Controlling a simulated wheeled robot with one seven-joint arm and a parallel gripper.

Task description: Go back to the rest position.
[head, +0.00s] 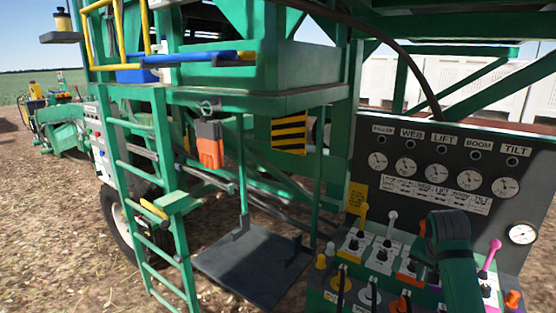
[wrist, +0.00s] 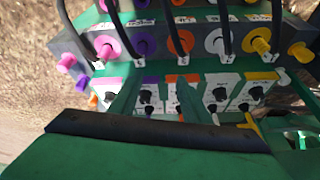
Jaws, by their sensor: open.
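My gripper (wrist: 160,100) shows in the wrist view as two green fingers spread apart, with nothing seen between them. It is over the lever console (head: 330,285), whose labelled plates also show in the wrist view. In the head view my green and black arm end (head: 452,262) stands in front of the console's right half and hides part of it. A yellow lever (head: 364,214) and a pale lever (head: 391,220) stand left of it, and a pink lever (head: 490,256) stands right. Whether the fingers touch any lever, I cannot tell.
A black gauge panel (head: 430,205) rises behind the console. Coloured fittings with dark hoses, such as the pink one (wrist: 106,46), line the console edge. A green ladder (head: 150,190) and a dark platform (head: 255,265) are left. Open dirt lies beyond.

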